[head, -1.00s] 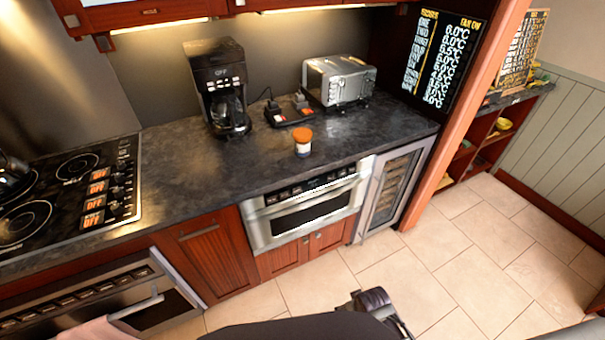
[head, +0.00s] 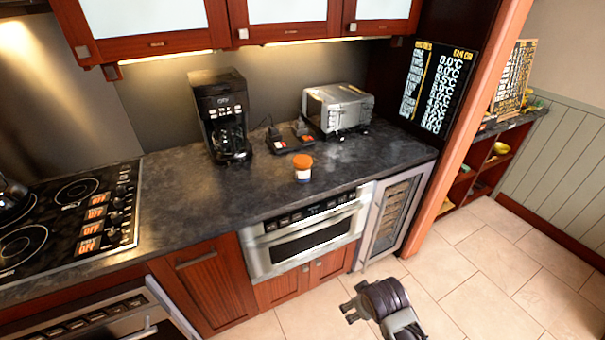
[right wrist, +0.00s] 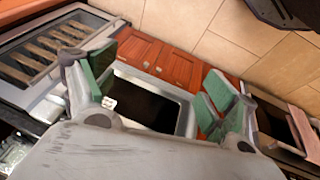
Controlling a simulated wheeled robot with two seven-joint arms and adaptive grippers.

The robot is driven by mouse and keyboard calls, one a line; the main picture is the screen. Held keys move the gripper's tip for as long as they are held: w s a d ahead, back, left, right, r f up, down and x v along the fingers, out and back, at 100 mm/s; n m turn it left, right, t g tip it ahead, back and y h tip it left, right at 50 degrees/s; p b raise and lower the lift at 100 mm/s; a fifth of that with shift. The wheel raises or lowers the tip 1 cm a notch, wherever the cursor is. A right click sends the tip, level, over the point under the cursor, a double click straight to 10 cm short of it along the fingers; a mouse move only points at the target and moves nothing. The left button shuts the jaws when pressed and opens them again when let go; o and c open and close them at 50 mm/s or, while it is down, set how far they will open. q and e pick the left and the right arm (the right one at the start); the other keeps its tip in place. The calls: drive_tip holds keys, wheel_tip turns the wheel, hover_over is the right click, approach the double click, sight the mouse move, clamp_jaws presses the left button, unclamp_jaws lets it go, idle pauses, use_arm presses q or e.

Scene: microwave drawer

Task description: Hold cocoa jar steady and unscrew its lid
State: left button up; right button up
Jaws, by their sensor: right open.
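The cocoa jar (head: 303,175) stands upright on the dark counter near its front edge, above the built-in microwave. It is small, with a pale body, a dark blue band and an orange lid (head: 302,160), which is on it. My right gripper (right wrist: 155,95) is open in the right wrist view, with green pads apart and nothing between them. The microwave front shows behind it; the jar is not seen there. Part of one of my arms shows at the bottom of the head view, over the floor and well away from the jar. My left gripper is not in view.
Behind the jar are a coffee maker (head: 222,115), a toaster (head: 338,107) and small dark items (head: 290,138). The cooktop (head: 70,220) lies at left. The microwave (head: 305,235) and a glass-front cooler (head: 393,205) sit under the counter (head: 200,185).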

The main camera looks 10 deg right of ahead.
drive_tip(key=w+a+r+n+t+h, duration=0.1)
drive_tip(key=w+r+n+t+h, duration=0.15)
drive_tip(key=w+n, duration=0.55)
drive_tip(key=w+a+r+n+t+h, duration=0.1)
drive_tip(key=w+a+r+n+t, duration=0.2)
drive_tip(key=w, duration=0.8)
drive_tip(key=w+a+r+n+t, duration=0.4)
drive_tip(key=w+n, duration=0.3)
drive_tip(key=n, duration=0.2)
drive_tip(key=w+a+r+n+t+y, duration=0.1)
drive_tip(key=w+a+r+n+t, duration=0.2)
drive_tip(key=w+r+n, duration=0.3)
drive_tip(key=w+a+n, duration=0.1)
drive_tip(key=w+n, duration=0.1)
drive_tip(key=n, duration=0.1)
drive_tip(key=shift+a+r+n+t, duration=0.2)
drive_tip(key=shift+a+n+t, duration=0.05)
drive_tip(key=shift+n+t, duration=0.15)
drive_tip(key=shift+w+y, duration=0.1)
drive_tip(key=shift+y, duration=0.15)
